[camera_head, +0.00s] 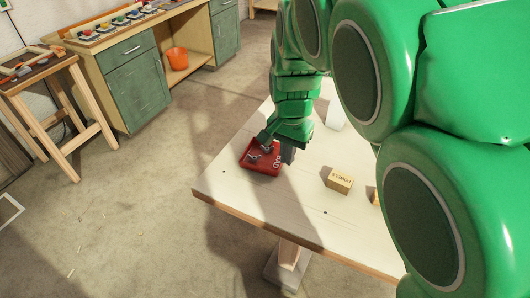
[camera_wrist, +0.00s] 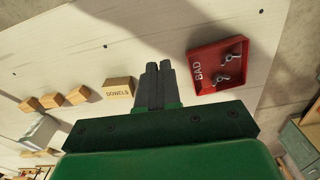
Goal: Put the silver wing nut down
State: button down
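Two silver wing nuts lie in a red tray marked BAD (camera_wrist: 207,84). One wing nut (camera_wrist: 228,57) is towards the tray's upper side and the other (camera_wrist: 222,78) is just below it. In the head view the tray (camera_head: 262,170) sits near the table's far left edge, with a wing nut (camera_head: 253,157) showing in it. In the head view my gripper (camera_head: 288,158) partly covers the tray's right side.
A wooden block marked DOWELS (camera_wrist: 119,87) stands on the other side of my gripper, also in the head view (camera_head: 339,180). Several similar blocks (camera_wrist: 77,95) stand beyond it. The pale tabletop (camera_head: 270,215) is clear in front. A bench with an orange bucket (camera_head: 177,58) is farther off.

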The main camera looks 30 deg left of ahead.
jog(key=s, duration=0.4)
send_near(269, 159)
jog(key=shift+n, duration=0.3)
jog(key=s+d, duration=0.1)
jog(key=s, duration=0.2)
jog(key=s+d+f, duration=0.1)
jog(key=shift+s+d, duration=0.3)
jog(key=shift+s, duration=0.1)
jog(key=shift+w+a+f, duration=0.2)
jog(key=shift+w+f, duration=0.05)
jog(key=shift+f, duration=0.2)
jog(key=shift+w+a+f, duration=0.2)
jog(key=shift+w+f, duration=0.05)
jog(key=shift+f, duration=1.65)
jog(key=c, duration=1.8)
grip_release()
jog(key=shift+f, duration=0.15)
jog(key=o, duration=0.5)
jog(key=shift+c, duration=0.2)
